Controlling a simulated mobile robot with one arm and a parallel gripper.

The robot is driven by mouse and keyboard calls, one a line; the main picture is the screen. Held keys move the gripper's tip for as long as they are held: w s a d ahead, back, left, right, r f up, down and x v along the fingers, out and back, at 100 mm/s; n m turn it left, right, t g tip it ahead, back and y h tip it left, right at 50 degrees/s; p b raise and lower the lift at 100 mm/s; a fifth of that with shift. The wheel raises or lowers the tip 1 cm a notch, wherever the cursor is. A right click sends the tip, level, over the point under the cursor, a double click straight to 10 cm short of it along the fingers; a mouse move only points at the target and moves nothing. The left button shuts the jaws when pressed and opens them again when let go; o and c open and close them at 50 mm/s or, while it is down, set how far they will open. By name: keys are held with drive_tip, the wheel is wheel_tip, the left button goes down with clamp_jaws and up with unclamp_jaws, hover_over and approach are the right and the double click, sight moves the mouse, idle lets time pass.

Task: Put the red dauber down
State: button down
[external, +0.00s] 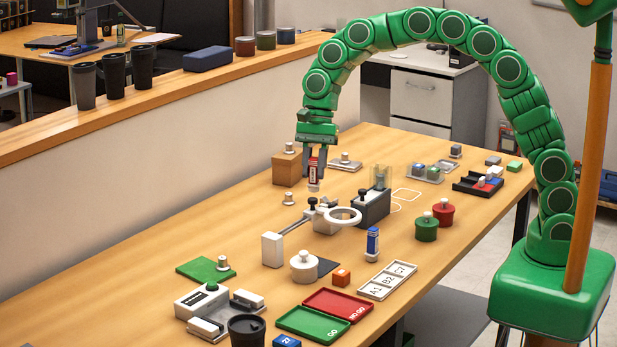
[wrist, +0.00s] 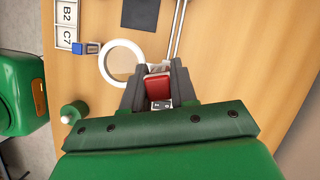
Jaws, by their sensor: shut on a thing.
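The red dauber (external: 313,171) is a small red block with a pale label and a whitish lower end. My gripper (external: 314,163) is shut on it and holds it upright above the table, next to a wooden block. In the wrist view the red dauber (wrist: 158,88) sits between the two dark fingers of my gripper (wrist: 159,92). Whether its lower end touches anything is hard to tell. A similar blue dauber (external: 373,241) stands on the table beside the labelled white tray (external: 387,281).
A magnifier ring (external: 343,217) and a dark block device (external: 371,208) stand close in front of the gripper. The wooden block (external: 287,170) is just left. Red (external: 443,211) and green pots (external: 427,229) stand right. Bare table lies left of the rail.

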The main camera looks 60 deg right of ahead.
drive_tip(key=w+d+m+t, duration=0.2)
drive_tip(key=w+d+m, duration=0.2)
drive_tip(key=w, duration=0.4)
drive_tip(key=w+a+f, duration=0.2)
drive_tip(key=w+f, duration=0.2)
drive_tip(key=w, duration=0.2)
drive_tip(key=w+a+f, duration=0.2)
drive_tip(key=w+f, duration=0.3)
drive_tip(key=w, duration=0.1)
drive_tip(key=shift+w+a+f, duration=0.2)
drive_tip(key=shift+a+f, duration=0.05)
drive_tip(key=shift+f, duration=0.05)
drive_tip(key=shift+w+a+f, duration=0.1)
drive_tip(key=shift+w+f, duration=0.15)
drive_tip(key=shift+f, duration=1.65)
drive_tip(key=shift+f, duration=0.15)
drive_tip(key=c, duration=0.9)
unclamp_jaws()
